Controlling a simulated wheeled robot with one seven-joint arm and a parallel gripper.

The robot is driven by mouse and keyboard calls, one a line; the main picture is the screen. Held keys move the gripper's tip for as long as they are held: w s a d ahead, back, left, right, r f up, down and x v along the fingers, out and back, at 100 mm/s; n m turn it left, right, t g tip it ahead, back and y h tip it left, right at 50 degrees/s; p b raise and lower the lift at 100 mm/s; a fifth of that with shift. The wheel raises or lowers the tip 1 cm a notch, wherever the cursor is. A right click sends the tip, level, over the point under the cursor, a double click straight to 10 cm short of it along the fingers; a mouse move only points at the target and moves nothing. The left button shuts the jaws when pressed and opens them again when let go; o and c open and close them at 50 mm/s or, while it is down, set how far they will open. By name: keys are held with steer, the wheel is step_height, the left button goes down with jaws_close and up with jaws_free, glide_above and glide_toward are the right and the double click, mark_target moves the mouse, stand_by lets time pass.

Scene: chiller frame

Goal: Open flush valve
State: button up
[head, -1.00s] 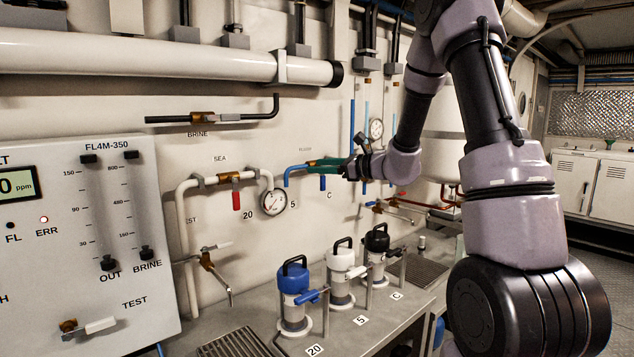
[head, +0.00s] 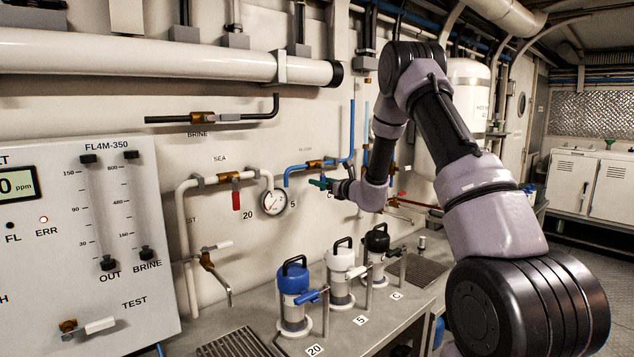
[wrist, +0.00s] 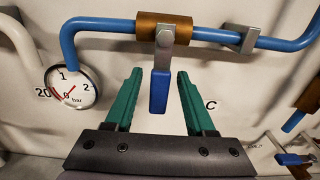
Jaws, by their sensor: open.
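The flush valve has a brass body (head: 315,164) on a blue pipe under the faint FLUSH label in the head view. In the wrist view its brass body (wrist: 164,28) is at top centre, and its blue handle (wrist: 159,91) hangs straight down from a metal bracket. My gripper (wrist: 159,76) is open. Its two green fingers stand on either side of the handle, with a visible gap on each side. In the head view my gripper (head: 318,183) is just below the valve body, and its fingers largely hide the handle.
A pressure gauge (wrist: 71,88) is left of the fingers in the wrist view. The SEA valve's red handle (head: 236,200) hangs further left in the head view. Blue, white and black-topped canisters (head: 293,298) stand on the counter below. Another blue-handled valve (wrist: 290,159) is at lower right.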

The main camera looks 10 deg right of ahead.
steer(key=shift+x, duration=1.15)
jaws_close()
stand_by(0.6)
